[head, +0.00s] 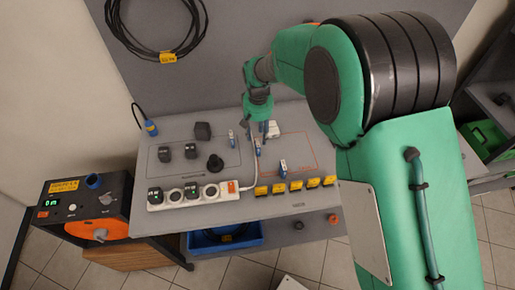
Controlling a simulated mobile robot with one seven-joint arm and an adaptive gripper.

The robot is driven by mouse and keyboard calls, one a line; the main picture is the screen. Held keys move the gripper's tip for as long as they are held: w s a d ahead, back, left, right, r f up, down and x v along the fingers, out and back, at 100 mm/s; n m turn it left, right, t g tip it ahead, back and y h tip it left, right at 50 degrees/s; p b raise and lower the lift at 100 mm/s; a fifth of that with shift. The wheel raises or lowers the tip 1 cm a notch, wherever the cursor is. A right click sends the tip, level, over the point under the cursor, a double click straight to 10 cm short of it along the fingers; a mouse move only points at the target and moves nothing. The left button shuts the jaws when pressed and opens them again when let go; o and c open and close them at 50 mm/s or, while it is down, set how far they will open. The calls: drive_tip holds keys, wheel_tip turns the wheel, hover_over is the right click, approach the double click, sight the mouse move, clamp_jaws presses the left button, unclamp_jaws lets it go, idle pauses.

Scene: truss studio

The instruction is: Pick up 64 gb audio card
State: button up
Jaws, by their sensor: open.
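Several small blue-and-white upright items that look like cards stand on the grey table (222,216). One card (283,167) stands inside the orange-outlined area, another (231,138) is to the left of my gripper, and a third (257,147) is just below it. Their labels are too small to read, so I cannot tell which is the 64 gb audio card. My gripper (264,133) points down over the table's back middle, open, with no held thing visible. Its fingertips are small and partly merge with a white object (273,130) beside them.
A white power strip (178,196) with black plugs lies along the front left. Yellow-topped blocks (295,187) line the front edge. Dark chargers (190,151) and a black round-based object (215,164) stand left. An orange-and-black unit (92,209) is beside the table.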

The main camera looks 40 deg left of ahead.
sight(258, 147)
drive_tip(key=shift+f, duration=0.3)
drive_tip(key=shift+f, duration=0.1)
drive_tip(key=shift+w+d+f+b, duration=0.1)
drive_tip(key=shift+f+b, duration=0.45)
drive_tip(key=shift+f, duration=2)
clamp_jaws()
